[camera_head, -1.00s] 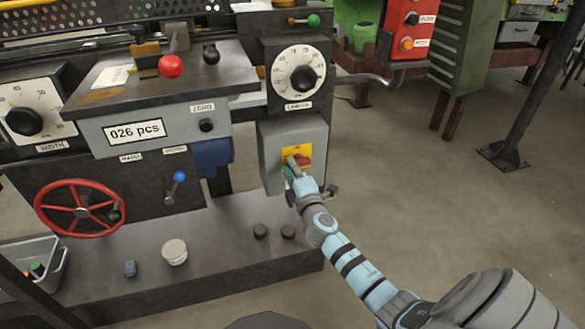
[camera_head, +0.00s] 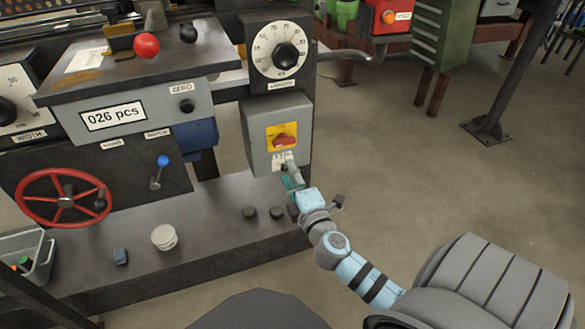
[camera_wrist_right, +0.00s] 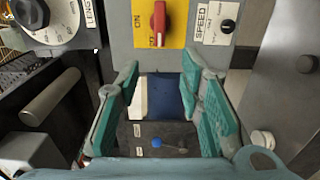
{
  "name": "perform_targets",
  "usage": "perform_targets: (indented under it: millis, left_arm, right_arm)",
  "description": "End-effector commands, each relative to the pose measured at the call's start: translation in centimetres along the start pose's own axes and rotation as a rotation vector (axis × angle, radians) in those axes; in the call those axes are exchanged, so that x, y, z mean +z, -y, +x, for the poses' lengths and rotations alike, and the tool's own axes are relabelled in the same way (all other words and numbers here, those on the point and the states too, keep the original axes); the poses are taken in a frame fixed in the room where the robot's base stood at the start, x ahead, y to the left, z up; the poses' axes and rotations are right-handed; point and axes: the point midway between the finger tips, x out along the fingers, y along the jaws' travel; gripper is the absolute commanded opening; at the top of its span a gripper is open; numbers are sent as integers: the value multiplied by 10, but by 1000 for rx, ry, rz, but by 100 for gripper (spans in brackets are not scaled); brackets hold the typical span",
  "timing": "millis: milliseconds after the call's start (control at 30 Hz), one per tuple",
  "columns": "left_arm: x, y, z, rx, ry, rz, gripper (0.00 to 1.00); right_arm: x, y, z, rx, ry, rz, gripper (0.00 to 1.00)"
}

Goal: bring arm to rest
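My right gripper (camera_head: 286,172) is just below the red rotary switch (camera_head: 284,141) on its yellow plate, on the grey switch box (camera_head: 255,125). In the right wrist view my right gripper (camera_wrist_right: 165,90) has its two teal fingers spread apart with nothing between them. The red switch (camera_wrist_right: 159,22) is beyond the fingertips there, at the top, its handle about upright beside the "ON" label. In the head view the fingertips partly cover the lower front of the box; I cannot tell whether they touch it. My left gripper is not in view.
A red handwheel (camera_head: 65,198) and blue-tipped lever (camera_head: 161,172) are at left. Open floor (camera_head: 420,180) lies to the right.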

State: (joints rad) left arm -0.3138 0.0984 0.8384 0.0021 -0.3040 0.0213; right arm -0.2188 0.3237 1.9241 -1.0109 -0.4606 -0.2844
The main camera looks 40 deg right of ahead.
Motion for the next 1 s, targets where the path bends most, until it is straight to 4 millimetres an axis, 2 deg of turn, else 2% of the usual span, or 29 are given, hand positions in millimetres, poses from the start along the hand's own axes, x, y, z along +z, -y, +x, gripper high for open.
perform_targets:
  millis: [100, 600, 667, 767, 867, 900, 967, 1000]
  left_arm:
    - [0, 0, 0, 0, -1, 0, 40]
    - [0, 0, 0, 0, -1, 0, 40]
    - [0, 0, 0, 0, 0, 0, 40]
    - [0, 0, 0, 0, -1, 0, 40]
    - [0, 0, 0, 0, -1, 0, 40]
    - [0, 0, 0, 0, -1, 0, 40]
    - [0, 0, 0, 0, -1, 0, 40]
    - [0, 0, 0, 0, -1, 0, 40]
  right_arm:
    - [0, 0, -6, 0, 0, 1, 34]
    - [-1, 0, -6, 0, -3, 21, 34]
    - [-2, 13, -5, -38, -14, 90, 34]
    - [4, 71, -8, -182, 0, 225, 34]
    - [14, 166, -32, -411, 76, 425, 34]
    - [19, 207, -50, -509, 127, 512, 34]
    - [24, 264, -84, -645, 216, 639, 34]
    - [28, 297, -110, -726, 283, 715, 34]
